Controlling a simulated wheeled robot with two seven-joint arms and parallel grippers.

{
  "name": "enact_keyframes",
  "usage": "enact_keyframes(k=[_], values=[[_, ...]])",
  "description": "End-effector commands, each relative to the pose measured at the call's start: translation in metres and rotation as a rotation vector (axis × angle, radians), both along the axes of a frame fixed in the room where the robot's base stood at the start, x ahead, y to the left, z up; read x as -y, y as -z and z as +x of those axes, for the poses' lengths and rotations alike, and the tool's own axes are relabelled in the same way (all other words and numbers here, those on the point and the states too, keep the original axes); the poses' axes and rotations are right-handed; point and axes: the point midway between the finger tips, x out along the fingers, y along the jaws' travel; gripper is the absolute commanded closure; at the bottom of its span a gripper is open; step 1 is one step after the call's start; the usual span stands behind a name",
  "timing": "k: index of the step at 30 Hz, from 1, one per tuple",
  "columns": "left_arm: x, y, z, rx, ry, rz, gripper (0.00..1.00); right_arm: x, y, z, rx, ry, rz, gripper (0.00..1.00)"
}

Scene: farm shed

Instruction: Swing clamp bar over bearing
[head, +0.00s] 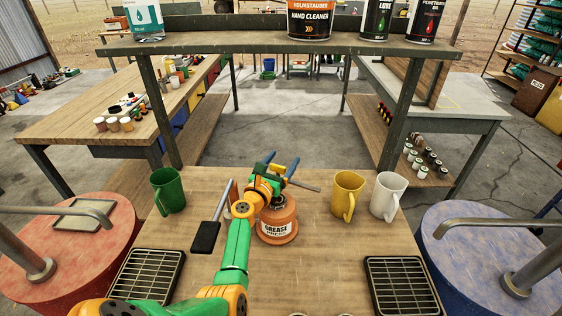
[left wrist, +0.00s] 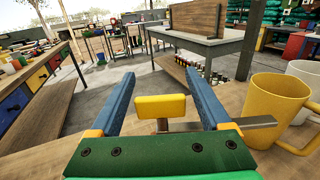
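My left gripper (head: 281,164) is over the middle of the wooden table, above and behind the orange grease can (head: 277,228). In the left wrist view its two blue fingers stand wide apart. A yellow block (left wrist: 160,106) shows between them, with a gap on each side. A grey bar (left wrist: 248,122) runs below the block to the right. A grey bar (head: 306,186) also sticks out right of the gripper in the head view; it may be the clamp bar. My arm hides its other end. I cannot make out a bearing. My right gripper is not in view.
A green mug (head: 168,190) stands left; a yellow mug (head: 347,195) and a white mug (head: 388,195) stand right. A black-ended grey-handled tool (head: 206,236) is left of my arm. Black grates (head: 400,285) lie at the front corners. A shelf (head: 280,44) crosses above the back.

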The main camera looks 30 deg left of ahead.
Motion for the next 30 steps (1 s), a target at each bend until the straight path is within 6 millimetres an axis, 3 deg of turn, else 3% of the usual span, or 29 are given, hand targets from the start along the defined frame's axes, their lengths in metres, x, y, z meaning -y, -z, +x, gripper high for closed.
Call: enact_keyframes(k=[10, 21, 30], values=[[0.001, 0.0, -0.003, -0.002, -0.001, 0.0, 0.1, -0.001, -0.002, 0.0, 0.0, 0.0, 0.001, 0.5], [0.01, 0.002, -0.065, -0.004, -0.001, -0.001, 0.1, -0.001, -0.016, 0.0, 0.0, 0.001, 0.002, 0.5], [0.01, 0.002, -0.067, -0.004, 0.0, -0.001, 0.1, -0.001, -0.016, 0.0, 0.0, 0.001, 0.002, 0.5]])
